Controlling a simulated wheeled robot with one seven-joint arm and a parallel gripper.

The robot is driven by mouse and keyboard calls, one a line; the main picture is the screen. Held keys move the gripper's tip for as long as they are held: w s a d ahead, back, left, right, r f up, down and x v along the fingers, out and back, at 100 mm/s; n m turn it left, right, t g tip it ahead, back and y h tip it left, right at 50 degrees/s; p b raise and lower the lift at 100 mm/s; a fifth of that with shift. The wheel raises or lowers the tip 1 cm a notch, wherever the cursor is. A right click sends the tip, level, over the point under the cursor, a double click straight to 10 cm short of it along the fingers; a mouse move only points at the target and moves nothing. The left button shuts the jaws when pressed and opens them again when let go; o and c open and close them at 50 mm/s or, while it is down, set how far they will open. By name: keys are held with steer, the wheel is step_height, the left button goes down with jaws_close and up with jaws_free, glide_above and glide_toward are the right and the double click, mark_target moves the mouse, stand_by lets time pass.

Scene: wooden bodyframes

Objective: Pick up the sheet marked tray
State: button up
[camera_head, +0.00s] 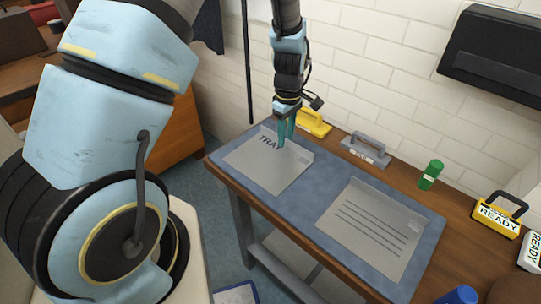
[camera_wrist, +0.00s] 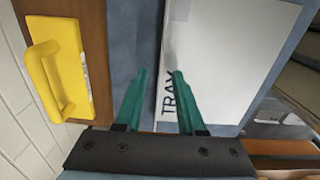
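The sheet marked TRAY (camera_head: 262,172) is a pale grey flat sheet lying on the blue mat at the left end of the table. It also shows in the wrist view (camera_wrist: 225,62), with its lettering by the right finger. My gripper (camera_head: 286,142) points down over the far edge of the sheet, beside the lettering. In the wrist view its two teal fingers (camera_wrist: 158,72) are apart with nothing held between them. The sheet's edge runs between the fingertips. I cannot tell whether the fingers touch the sheet.
A second grey sheet with printed lines (camera_head: 372,228) lies on the blue mat (camera_head: 308,200) to the right. A yellow handled block (camera_head: 313,124), a grey handled block (camera_head: 366,152), a green cylinder (camera_head: 431,174) and a yellow READY block (camera_head: 497,218) stand along the white brick wall.

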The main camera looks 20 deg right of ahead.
jaws_close()
stand_by(1.4)
